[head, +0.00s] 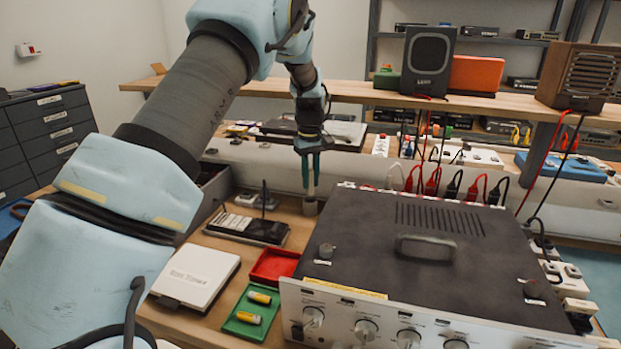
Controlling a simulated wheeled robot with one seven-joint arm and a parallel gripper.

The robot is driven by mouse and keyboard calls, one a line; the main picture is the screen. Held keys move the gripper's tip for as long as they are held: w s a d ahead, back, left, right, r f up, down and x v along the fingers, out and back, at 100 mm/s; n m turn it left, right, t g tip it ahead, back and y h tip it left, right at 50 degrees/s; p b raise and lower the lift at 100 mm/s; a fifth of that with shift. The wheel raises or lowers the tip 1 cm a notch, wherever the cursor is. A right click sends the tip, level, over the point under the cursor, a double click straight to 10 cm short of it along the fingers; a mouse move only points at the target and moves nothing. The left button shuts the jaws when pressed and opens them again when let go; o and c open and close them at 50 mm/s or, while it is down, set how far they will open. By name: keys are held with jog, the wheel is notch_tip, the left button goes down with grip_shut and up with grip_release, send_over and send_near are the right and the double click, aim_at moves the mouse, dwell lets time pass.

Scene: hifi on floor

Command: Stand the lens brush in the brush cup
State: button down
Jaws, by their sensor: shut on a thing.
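My gripper (311,170) points down over the back of the workbench, beyond the amplifier's left rear corner. Its narrow teal fingers are shut on the lens brush (311,188), a thin pale upright stick. The brush cup (310,207), small and grey-brown, stands on the bench directly below. The lower end of the brush meets the cup's mouth in the picture. I cannot tell how far inside it is, or whether it touches the bottom.
A large dark amplifier (420,240) fills the right front. A black meter (248,227), red tray (274,266), green tray (240,325) with yellow pieces and white box (196,273) lie left. A shelf (350,92) with speakers runs behind.

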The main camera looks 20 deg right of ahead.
jog(key=shift+f+b, duration=0.45)
jog(key=shift+f, duration=0.65)
dwell(0.5)
jog(key=c, duration=0.7)
grip_release()
notch_tip(320, 180, up, 11)
jog(key=shift+f+b, duration=0.1)
jog(key=shift+b, duration=1.1)
notch_tip(320, 180, up, 7)
jog(key=p, duration=0.6)
jog(key=shift+p, duration=0.3)
